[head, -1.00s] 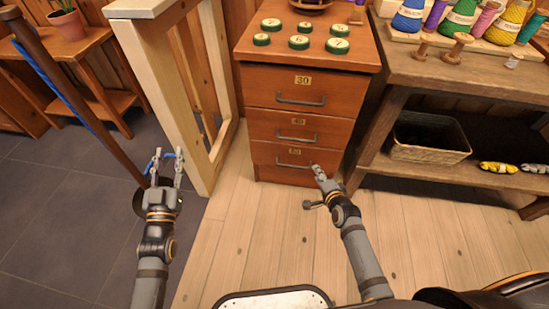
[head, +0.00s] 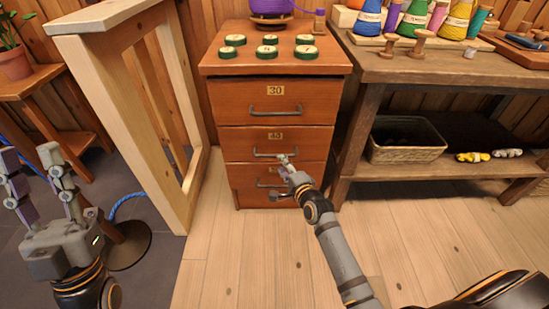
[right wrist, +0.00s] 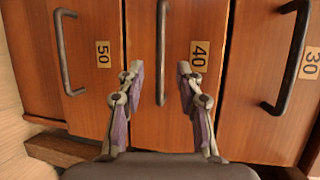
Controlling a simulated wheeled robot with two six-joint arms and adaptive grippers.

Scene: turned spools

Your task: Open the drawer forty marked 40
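The drawer marked 40 (head: 236,144) is the middle one of three in a wooden cabinet and looks shut. Its dark bar handle (head: 262,154) runs across the front; in the right wrist view this handle (right wrist: 161,40) appears upright. My right gripper (head: 283,160) is at the right part of this handle. In the right wrist view its fingers (right wrist: 160,78) are apart, one on each side of the handle. Whether they touch it, I cannot tell. My left gripper (head: 32,155) is open and empty at the far left, away from the cabinet.
Drawer 30 (head: 230,100) is above and drawer 50 (right wrist: 85,25) below, both shut. Green-rimmed discs (head: 270,51) stand on the cabinet top. A pale wooden frame (head: 85,75) stands at the left, a workbench (head: 440,68) at the right. The floor in front is clear.

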